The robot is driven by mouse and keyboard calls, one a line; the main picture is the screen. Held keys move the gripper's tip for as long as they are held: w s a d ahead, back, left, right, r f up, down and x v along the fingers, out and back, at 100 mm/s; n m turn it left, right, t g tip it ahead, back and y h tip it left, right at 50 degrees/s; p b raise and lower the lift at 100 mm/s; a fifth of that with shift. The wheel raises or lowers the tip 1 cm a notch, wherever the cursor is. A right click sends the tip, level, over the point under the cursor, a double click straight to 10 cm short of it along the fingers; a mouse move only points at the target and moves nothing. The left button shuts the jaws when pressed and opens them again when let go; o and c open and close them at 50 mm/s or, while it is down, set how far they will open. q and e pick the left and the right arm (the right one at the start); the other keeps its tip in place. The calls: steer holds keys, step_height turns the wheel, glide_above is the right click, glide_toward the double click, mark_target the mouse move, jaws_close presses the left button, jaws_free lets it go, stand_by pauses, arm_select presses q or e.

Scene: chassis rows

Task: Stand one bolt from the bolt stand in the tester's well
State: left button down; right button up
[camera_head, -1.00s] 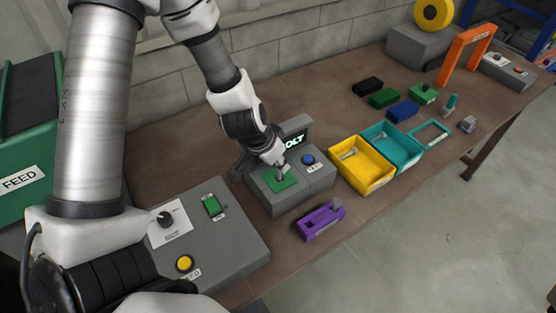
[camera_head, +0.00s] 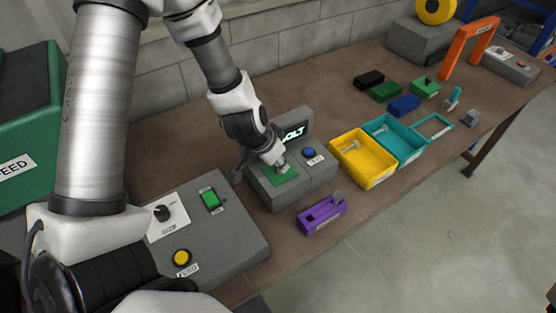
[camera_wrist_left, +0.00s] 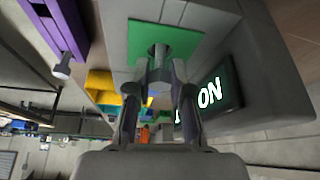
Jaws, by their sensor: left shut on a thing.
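The tester (camera_head: 318,178) is a grey box with a green pad (camera_head: 291,176), a screen and a blue button. My left gripper (camera_head: 281,167) is low over the green pad, pointing down. In the left wrist view my left gripper (camera_wrist_left: 160,76) is shut on a grey metal bolt (camera_wrist_left: 158,51) at the green pad (camera_wrist_left: 182,38). The fingers hide most of this bolt, and the well is hidden under it; I cannot tell how deep it sits. The purple bolt stand (camera_head: 322,214) is at the tester's front, with one bolt (camera_head: 338,197) upright at its right end. My right gripper is not in view.
A yellow bin (camera_head: 372,177) and a teal bin (camera_head: 405,151) stand right of the tester, each with a bolt inside. A grey control box (camera_head: 228,237) is at the left. Coloured blocks and an orange arch (camera_head: 459,50) are farther back.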

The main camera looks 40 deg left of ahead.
arm_select(q)
steer(key=shift+f, duration=0.2)
steer(key=c, duration=0.9)
jaws_free()
steer(key=shift+c, duration=0.2)
steer(key=shift+r, duration=0.15)
steer(key=v, duration=1.2)
steer(key=shift+c, duration=0.4)
